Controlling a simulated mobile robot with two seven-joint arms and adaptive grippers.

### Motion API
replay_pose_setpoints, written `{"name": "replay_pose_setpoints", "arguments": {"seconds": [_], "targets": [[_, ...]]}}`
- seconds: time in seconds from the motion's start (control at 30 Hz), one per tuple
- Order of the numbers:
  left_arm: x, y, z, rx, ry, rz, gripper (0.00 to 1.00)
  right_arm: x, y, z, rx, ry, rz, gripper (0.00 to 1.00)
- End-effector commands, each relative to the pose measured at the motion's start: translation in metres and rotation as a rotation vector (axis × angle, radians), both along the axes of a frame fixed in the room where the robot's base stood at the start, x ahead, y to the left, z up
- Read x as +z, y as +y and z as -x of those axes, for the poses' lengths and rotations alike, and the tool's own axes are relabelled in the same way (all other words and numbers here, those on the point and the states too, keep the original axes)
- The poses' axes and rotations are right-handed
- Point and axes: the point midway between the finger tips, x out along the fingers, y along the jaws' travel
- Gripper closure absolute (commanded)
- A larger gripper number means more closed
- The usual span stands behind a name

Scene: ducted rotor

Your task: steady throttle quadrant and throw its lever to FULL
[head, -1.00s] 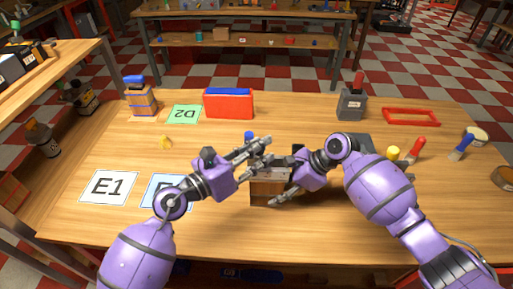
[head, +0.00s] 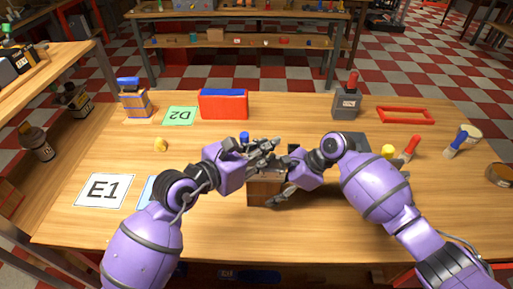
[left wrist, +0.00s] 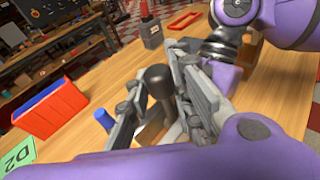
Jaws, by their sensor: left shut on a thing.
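The throttle quadrant is a brown wooden box (head: 262,192) in the middle of the table, its top mostly hidden by my grippers. Its lever has a dark rounded knob (left wrist: 157,80), seen in the left wrist view between the fingers of my left gripper (left wrist: 152,88). In the head view my left gripper (head: 268,155) is over the box and hides the lever. It is shut on the lever. My right gripper (head: 282,185) is at the box's right side, with one finger along its front face. Its other finger is hidden, so its opening is unclear.
A red and blue container (head: 224,106), a green D2 card (head: 181,116) and a grey box with a red handle (head: 347,102) stand behind. A blue-topped peg (head: 244,137) is close behind my left gripper. The front table edge is clear.

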Motion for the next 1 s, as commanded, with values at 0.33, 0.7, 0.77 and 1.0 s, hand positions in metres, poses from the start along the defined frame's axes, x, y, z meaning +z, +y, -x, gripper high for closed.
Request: {"name": "replay_pose_setpoints", "arguments": {"seconds": [0.33,0.7,0.77,1.0], "targets": [[-0.0007,-0.0071,-0.0009,0.005,0.004,-0.094,1.00,-0.0001,0.0017,0.0012,0.007,-0.002,0.000,0.95],[-0.0003,-0.0072,-0.0008,0.004,0.003,-0.093,0.64,0.0000,0.0015,0.0010,0.005,-0.002,-0.001,0.95],[-0.0003,-0.0073,-0.0006,0.004,0.003,-0.093,0.64,-0.0001,0.0013,0.0008,0.004,-0.001,-0.001,0.95],[0.0004,-0.0052,0.0018,0.003,0.003,-0.093,0.64,-0.0001,0.0007,0.0003,0.002,0.000,-0.001,0.95]]}}
